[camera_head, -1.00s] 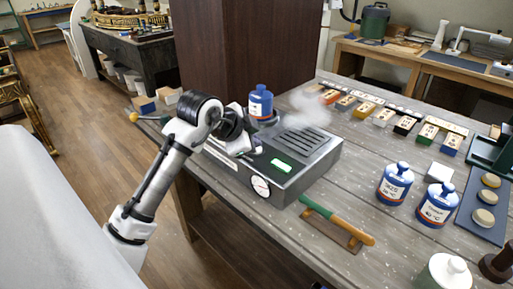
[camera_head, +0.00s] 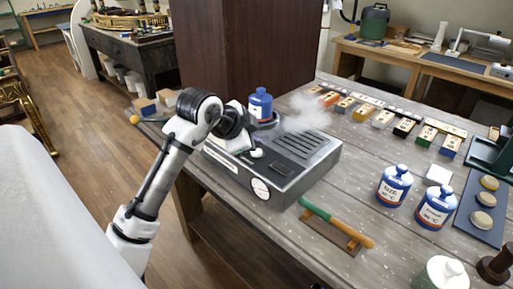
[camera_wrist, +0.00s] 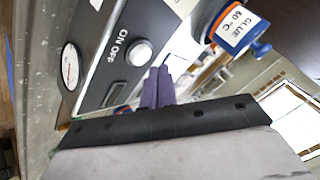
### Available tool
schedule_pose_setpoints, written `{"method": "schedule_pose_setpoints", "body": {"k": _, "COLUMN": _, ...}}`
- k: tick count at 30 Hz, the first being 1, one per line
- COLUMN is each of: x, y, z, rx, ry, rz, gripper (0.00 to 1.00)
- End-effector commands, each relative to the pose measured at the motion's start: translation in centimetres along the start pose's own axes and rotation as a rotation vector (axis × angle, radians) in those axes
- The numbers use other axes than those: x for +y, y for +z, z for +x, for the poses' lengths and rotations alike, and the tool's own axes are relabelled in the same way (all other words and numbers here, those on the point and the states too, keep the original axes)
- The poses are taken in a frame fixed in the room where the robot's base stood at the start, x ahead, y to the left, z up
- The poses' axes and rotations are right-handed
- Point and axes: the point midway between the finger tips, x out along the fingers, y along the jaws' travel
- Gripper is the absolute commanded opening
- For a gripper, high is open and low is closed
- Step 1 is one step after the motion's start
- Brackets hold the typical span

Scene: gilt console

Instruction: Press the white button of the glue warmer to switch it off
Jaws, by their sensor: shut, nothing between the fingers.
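The glue warmer (camera_head: 300,165) is a grey metal box with a slotted top, standing on the workbench. Its white button (camera_head: 257,153) shows beside my gripper; in the wrist view the round button (camera_wrist: 138,53) sits by the "ON OFF" lettering. The small display (camera_head: 280,167) is dark, and it is also dark in the wrist view (camera_wrist: 115,94). A round white gauge (camera_head: 260,188) is on the near side. My gripper (camera_wrist: 158,78) is shut and empty, its purple fingertips close to the button; I cannot tell whether they touch it. In the head view my wrist partly hides the warmer's left end.
A blue glue jar (camera_head: 261,104) stands behind the warmer's left end, with pale steam (camera_head: 305,112) beside it. A green-handled tool (camera_head: 335,222) lies on a wooden rest in front. Two blue-and-white jars (camera_head: 394,185) stand to the right. Bare bench lies between.

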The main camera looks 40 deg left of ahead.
Motion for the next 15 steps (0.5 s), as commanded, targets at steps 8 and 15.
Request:
{"method": "schedule_pose_setpoints", "body": {"k": 8, "x": -0.3, "y": -0.3, "z": -0.3, "rx": 0.001, "ry": 0.000, "rz": 0.000, "gripper": 0.00}}
{"method": "schedule_pose_setpoints", "body": {"k": 15, "x": -1.5, "y": -1.6, "z": -2.1, "rx": 0.002, "ry": 0.000, "rz": 0.000, "gripper": 0.00}}
